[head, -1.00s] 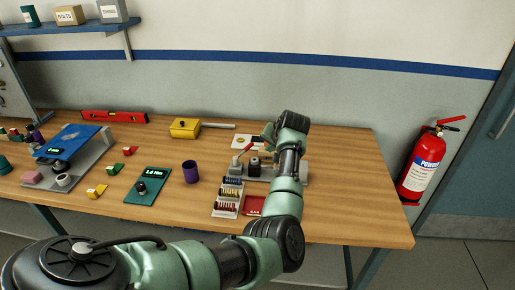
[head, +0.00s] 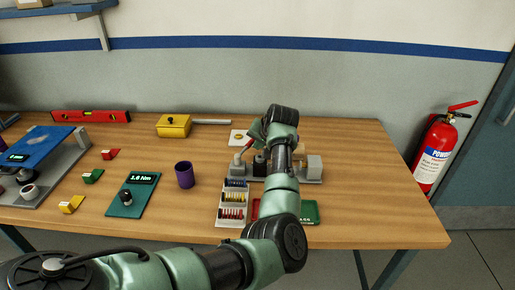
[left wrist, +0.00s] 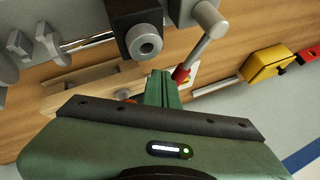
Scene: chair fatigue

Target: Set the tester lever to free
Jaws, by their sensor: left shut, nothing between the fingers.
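The tester (head: 312,168) stands on the bench right of centre, partly hidden behind my left arm. Its lever (head: 239,158) has a red grip. In the left wrist view the lever (left wrist: 208,44) is a grey metal rod, with its red end (left wrist: 181,75) close beside the fingers. My left gripper (left wrist: 163,78) is shut and empty, just left of the red end; I cannot tell whether they touch. In the head view my left gripper (head: 257,129) is over the back of the tester, its fingers mostly hidden. My right gripper is in neither view.
A rack of small coloured parts (head: 233,200) and a green tray (head: 304,211) stand in front of the tester. A purple cup (head: 184,175) and a teal torque gauge (head: 131,199) are to the left. A yellow box (head: 173,126) is behind. The bench's right end is clear.

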